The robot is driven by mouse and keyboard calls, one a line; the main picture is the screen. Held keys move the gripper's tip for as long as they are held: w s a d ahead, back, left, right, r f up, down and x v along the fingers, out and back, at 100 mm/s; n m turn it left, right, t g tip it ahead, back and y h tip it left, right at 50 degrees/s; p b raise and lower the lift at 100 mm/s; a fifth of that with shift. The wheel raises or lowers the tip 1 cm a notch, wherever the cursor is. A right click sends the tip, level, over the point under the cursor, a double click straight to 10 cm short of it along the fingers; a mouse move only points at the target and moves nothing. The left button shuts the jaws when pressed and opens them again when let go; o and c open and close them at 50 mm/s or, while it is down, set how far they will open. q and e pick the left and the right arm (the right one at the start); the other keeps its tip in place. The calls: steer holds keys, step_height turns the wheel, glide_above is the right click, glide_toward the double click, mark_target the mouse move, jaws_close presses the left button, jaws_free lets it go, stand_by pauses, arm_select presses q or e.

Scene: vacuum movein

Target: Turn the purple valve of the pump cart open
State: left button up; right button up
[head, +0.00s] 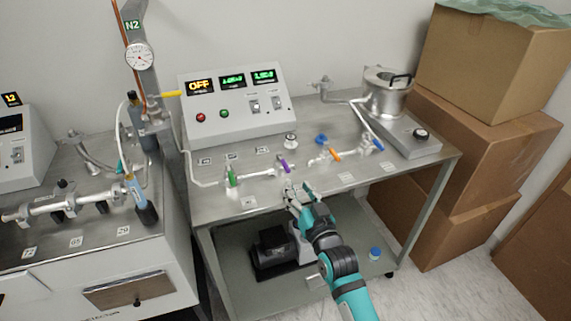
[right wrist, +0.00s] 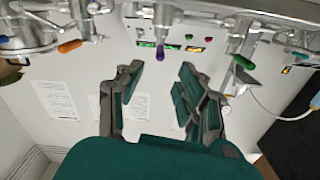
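The purple valve handle (head: 283,165) sits on the metal pipework near the front edge of the pump cart (head: 330,180). In the right wrist view the purple handle (right wrist: 160,54) points toward my gripper, between the lines of its two fingers and beyond their tips. My right gripper (head: 297,193) is just in front of the handle at the cart's front edge. In the right wrist view my right gripper (right wrist: 160,78) is open, with nothing between its fingers. Contact with the handle does not show. My left gripper is not in view.
A green valve handle (head: 232,177) is to the left of the purple one. An orange handle (head: 335,154) and a blue handle (head: 378,144) are to its right. A control box (head: 235,105) stands behind. Cardboard boxes (head: 480,150) stand right of the cart.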

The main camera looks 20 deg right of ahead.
mark_target(286, 164)
steer(key=w, duration=1)
steer(key=shift+a+p, duration=0.2)
steer(key=shift+p, duration=0.2)
jaws_close()
